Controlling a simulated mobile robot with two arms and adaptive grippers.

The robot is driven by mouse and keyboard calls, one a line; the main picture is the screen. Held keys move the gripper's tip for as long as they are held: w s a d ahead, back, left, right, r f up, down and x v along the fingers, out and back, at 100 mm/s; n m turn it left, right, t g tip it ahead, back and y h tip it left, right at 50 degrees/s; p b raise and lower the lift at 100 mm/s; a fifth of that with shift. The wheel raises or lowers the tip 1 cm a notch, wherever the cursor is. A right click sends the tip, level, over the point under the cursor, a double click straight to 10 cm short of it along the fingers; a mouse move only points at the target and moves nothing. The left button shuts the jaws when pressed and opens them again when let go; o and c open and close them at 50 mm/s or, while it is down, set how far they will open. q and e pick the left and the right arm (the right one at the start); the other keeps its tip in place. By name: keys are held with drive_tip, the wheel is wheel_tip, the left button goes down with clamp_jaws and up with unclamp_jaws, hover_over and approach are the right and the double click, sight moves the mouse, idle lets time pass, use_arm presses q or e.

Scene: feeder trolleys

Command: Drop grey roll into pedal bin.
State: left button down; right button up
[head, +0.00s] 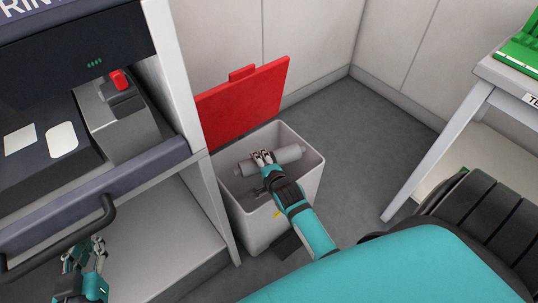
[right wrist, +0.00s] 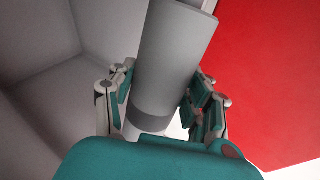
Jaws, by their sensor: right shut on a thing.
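The grey roll (head: 287,155) is held crosswise over the mouth of the pedal bin (head: 250,228) in the head view. My right gripper (head: 263,158) is shut on the roll near its middle. In the right wrist view, the roll (right wrist: 172,60) runs between the two fingers of the right gripper (right wrist: 160,98). The bin is pale grey, and its red lid (head: 245,105) stands open at the back. The bin's floor is partly hidden by the roll and my arm. My left gripper (head: 84,250) is empty, with its fingers apart, at the lower left.
A printer trolley with a dark handle (head: 60,238) stands left of the bin, its post close to the bin's side. A table (head: 480,90) with a green object (head: 520,52) stands at the right. Grey floor (head: 350,130) is clear between bin and table.

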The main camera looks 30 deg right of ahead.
drive_tip(key=o, duration=1.4)
drive_tip(key=v, duration=1.2)
